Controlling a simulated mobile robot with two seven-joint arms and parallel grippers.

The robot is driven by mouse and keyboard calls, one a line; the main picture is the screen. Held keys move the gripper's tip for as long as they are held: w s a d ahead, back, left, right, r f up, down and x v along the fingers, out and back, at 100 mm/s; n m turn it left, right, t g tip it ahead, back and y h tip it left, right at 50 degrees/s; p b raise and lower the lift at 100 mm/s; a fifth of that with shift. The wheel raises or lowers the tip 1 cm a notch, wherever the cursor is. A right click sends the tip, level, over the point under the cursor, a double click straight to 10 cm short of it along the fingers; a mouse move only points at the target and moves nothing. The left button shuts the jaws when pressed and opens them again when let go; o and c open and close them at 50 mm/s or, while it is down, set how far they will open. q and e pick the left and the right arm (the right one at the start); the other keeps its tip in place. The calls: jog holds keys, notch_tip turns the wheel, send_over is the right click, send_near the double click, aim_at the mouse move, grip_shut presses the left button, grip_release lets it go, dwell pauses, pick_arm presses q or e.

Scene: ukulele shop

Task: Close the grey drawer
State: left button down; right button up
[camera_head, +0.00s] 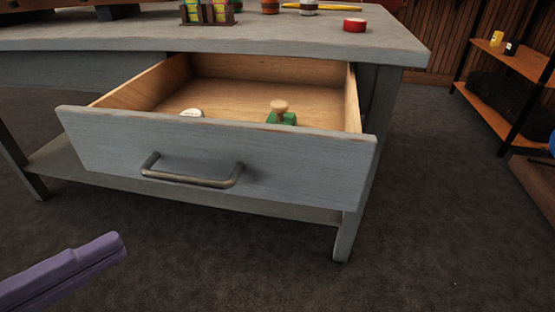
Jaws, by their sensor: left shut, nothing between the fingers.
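The grey drawer (290,158) is pulled out from under the grey table, with its wooden inside showing. A curved metal handle (192,181) is on its front. Inside the drawer are a green object with a tan wooden knob (281,112) and a small white object (191,113), both partly hidden by the front panel. My left gripper (118,246), purple, is at the lower left, in front of and below the drawer front, apart from it. It is shut and empty. My right gripper is not in view.
The grey table top (290,41) carries a red round tin (354,25) and several small items at the back. A lower shelf (75,164) runs under the drawer. A shelf unit (515,62) stands at the right. The dark floor (250,260) in front is clear.

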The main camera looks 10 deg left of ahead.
pick_arm(q)
jog(key=w+d+f+b, duration=0.1)
jog(key=w+d, duration=0.2)
jog(key=w, duration=0.2)
jog(key=w+d+f+m+h+b, duration=0.1)
jog(key=w+d, duration=0.2)
jog(key=w, duration=0.2)
jog(key=shift+w+f+g, duration=0.4)
